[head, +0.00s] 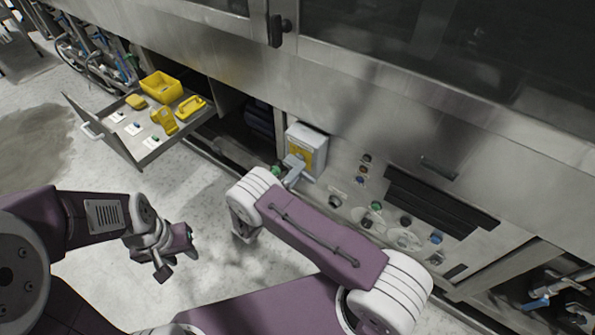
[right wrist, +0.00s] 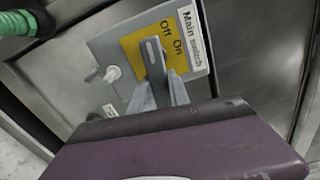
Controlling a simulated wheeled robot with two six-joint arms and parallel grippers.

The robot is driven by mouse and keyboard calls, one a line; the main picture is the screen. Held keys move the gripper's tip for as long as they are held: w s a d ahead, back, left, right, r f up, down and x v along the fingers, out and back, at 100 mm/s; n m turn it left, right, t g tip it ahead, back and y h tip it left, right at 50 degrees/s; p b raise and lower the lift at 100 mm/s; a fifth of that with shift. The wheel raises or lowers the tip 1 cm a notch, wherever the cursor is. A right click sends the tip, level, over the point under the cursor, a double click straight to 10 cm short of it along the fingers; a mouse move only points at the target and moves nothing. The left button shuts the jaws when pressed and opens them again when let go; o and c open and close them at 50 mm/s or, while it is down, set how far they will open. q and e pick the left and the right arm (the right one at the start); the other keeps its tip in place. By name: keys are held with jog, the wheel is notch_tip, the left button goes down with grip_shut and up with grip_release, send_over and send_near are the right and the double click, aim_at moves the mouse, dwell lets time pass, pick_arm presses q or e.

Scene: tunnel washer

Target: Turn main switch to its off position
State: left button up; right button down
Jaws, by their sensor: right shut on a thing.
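The main switch is a grey box with a yellow label (head: 299,158) on the washer's steel front in the head view. In the right wrist view its plate (right wrist: 112,50) carries a "Main switch" sign (right wrist: 190,38) and the words "Off" and "On" on the yellow label (right wrist: 133,50). The grey switch handle (right wrist: 153,55) points up towards these words; I cannot tell exactly which one it marks. My right gripper (right wrist: 160,95) is shut on the handle; in the head view it is at the box (head: 294,173). My left gripper (head: 174,256) is open and empty, low over the floor.
An open drawer (head: 150,150) with yellow items juts out at the left. A panel of round buttons (head: 385,210) lies to the right of the switch. Floor between drawer and arms is clear.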

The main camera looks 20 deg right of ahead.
jog(key=shift+r+n, duration=0.1)
jog(key=shift+n, duration=0.6)
jog(key=c, duration=1.2)
grip_release()
jog(key=shift+r, duration=0.1)
jog(key=shift+c, duration=0.2)
jog(key=p+v, duration=0.1)
jog(key=v, duration=0.8)
jog(key=shift+s, duration=0.1)
